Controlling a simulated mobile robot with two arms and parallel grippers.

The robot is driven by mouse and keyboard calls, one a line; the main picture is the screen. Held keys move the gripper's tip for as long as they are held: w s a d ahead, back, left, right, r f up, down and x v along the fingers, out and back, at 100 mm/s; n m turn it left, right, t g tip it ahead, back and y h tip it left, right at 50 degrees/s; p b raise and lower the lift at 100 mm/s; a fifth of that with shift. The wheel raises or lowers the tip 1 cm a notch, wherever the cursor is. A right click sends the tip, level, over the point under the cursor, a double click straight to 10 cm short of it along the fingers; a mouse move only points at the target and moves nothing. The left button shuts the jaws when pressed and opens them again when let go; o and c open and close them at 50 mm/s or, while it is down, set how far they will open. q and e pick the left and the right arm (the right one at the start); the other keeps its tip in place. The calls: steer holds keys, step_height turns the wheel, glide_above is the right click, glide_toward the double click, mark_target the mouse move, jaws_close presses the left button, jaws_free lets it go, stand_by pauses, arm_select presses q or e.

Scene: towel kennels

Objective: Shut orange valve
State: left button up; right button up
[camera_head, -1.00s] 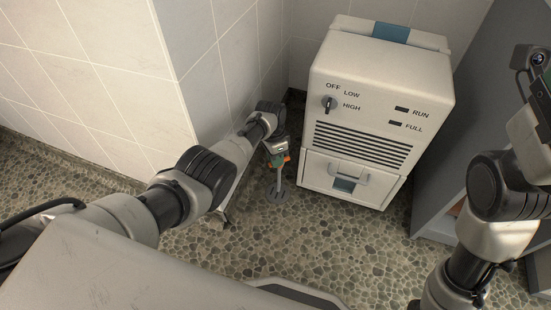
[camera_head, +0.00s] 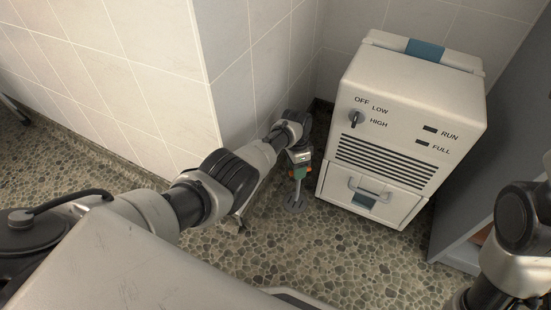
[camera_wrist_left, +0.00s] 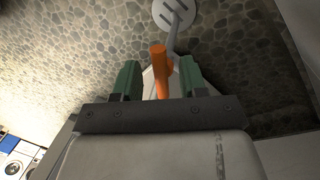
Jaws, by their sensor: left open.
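The orange valve handle (camera_wrist_left: 160,72) shows in the left wrist view as an upright bar between my two green fingers. A grey pipe (camera_wrist_left: 174,38) beside it leads to a round slotted floor drain (camera_wrist_left: 166,12). The drain also shows in the head view (camera_head: 295,204). My left gripper (camera_wrist_left: 159,78) is open, with one finger on each side of the handle; I cannot tell whether either touches it. In the head view, my left gripper (camera_head: 300,171) points down over the pipe and mostly hides the handle. My right gripper is out of view.
A white machine (camera_head: 405,115) with a dial and a lower drawer stands just right of the drain. A tiled wall corner (camera_head: 235,105) is close on the left. A grey cabinet (camera_head: 470,200) stands at the right. Pebbled floor (camera_head: 340,260) in front is clear.

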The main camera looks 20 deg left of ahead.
arm_select(q)
steer(key=shift+s+n+p, duration=0.1)
steer(key=shift+n+p, duration=0.25)
steer(key=shift+n, duration=0.55)
steer(key=n, duration=0.2)
steer(key=shift+s+d+n+t, duration=0.1)
steer(key=shift+d+n+t, duration=0.05)
steer(key=shift+n+t, duration=0.15)
steer(key=shift+n+h, duration=0.3)
steer(key=shift+n, duration=0.4)
steer(key=shift+s+d+f+n+t+b, duration=0.1)
steer(key=shift+n+t+b, duration=0.1)
steer(key=shift+n, duration=0.4)
steer(key=shift+s+d+f+n+t+b, duration=0.1)
steer(key=shift+n+t+b, duration=0.1)
steer(key=shift+n, duration=0.4)
step_height(320, 180, up, 12)
steer(key=a+p, duration=0.2)
steer(key=p, duration=0.7)
steer(key=s+a+r+t+y+p, duration=0.1)
steer(key=s+r+p, duration=0.2)
steer(key=s+p, duration=0.6)
steer(key=s+r+t+p, duration=0.1)
steer(key=s+r+p, duration=0.3)
steer(key=s+p, duration=0.5)
steer(key=shift+s+a+m+y, duration=0.3)
steer(key=shift+s+a+y, duration=0.1)
steer(key=shift+s, duration=3.1)
